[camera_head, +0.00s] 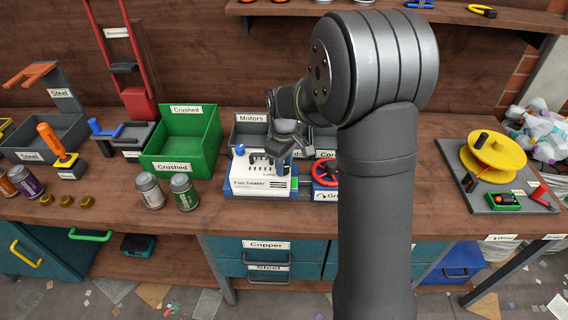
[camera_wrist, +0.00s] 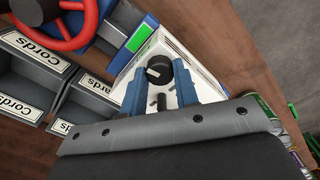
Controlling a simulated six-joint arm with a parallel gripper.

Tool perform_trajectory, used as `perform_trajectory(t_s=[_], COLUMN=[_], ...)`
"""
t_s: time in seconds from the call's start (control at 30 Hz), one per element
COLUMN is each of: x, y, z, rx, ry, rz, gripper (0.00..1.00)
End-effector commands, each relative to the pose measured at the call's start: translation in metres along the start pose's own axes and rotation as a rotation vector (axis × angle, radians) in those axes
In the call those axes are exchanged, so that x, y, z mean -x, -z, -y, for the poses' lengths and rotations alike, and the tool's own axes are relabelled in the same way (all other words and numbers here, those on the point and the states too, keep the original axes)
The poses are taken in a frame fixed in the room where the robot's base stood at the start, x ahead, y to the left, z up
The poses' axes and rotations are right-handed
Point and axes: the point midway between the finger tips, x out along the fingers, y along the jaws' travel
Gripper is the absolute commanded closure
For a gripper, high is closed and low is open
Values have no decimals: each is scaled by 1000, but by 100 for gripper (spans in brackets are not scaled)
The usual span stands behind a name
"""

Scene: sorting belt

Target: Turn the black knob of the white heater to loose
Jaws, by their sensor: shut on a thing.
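The white fan heater (camera_head: 262,184) stands on the workbench, with a "Fan heater" label on its front and a blue ball on its top left. My gripper (camera_head: 279,157) is over its top right and hides the knob in the head view. In the wrist view, the round black knob (camera_wrist: 158,71) with a pale mark on it sits on the white heater top (camera_wrist: 150,49). The blue fingers of my gripper (camera_wrist: 159,72) are on either side of the knob and shut on it. The knob's setting marks cannot be read.
A red wheel (camera_head: 325,172) on a blue unit stands just right of the heater. Two cans (camera_head: 184,192) and a green "Crushed" bin (camera_head: 181,168) are to the left. Grey bins (camera_head: 249,134) are behind. A yellow reel (camera_head: 496,155) is at the right.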

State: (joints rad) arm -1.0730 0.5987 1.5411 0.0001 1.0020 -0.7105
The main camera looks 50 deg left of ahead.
Motion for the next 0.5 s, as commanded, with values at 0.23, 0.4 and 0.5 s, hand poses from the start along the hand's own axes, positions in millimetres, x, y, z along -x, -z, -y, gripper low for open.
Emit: perform_trajectory(t_s=[0.23,0.4,0.5], x=[1,0,0], y=[0,0,0], z=[0,0,0], rx=[234,394,486], ry=[-1,-1,-1], rz=[-1,-1,0], gripper=[95,95,95])
